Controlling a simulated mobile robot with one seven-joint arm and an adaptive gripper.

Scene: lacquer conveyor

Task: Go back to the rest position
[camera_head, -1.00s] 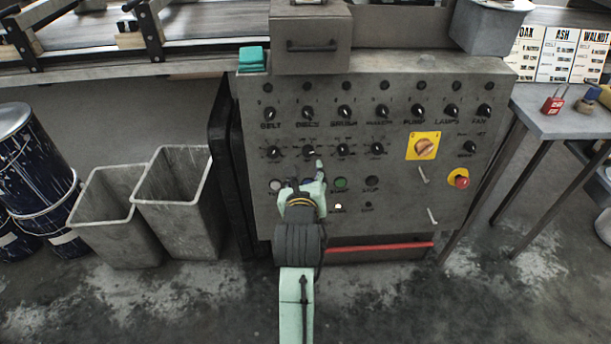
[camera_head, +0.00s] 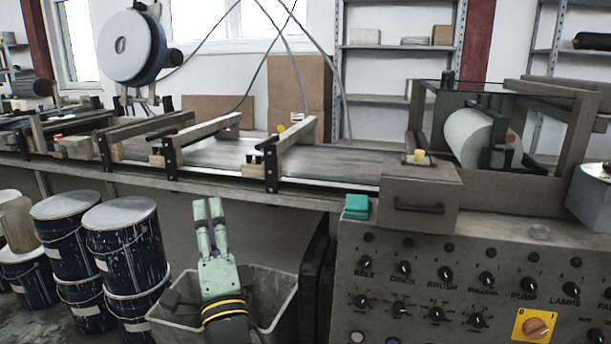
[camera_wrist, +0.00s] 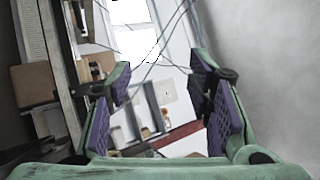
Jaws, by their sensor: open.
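My gripper (camera_head: 209,222) is raised upright in the head view, in front of the grey bins and to the left of the control panel (camera_head: 450,290). Its pale green fingers point up and stand apart with nothing between them. In the wrist view my gripper (camera_wrist: 168,95) shows two purple-padded fingers spread wide and empty. Beyond them are the window and a shelf, tilted. The gripper touches nothing that I can see.
A grey bin (camera_head: 284,290) stands just behind my gripper. Dark paint drums (camera_head: 126,250) stand to the left. The conveyor (camera_head: 215,152) runs across above, with wooden cross bars. A drawer box (camera_head: 420,190) and teal block (camera_head: 356,206) sit on the panel's top.

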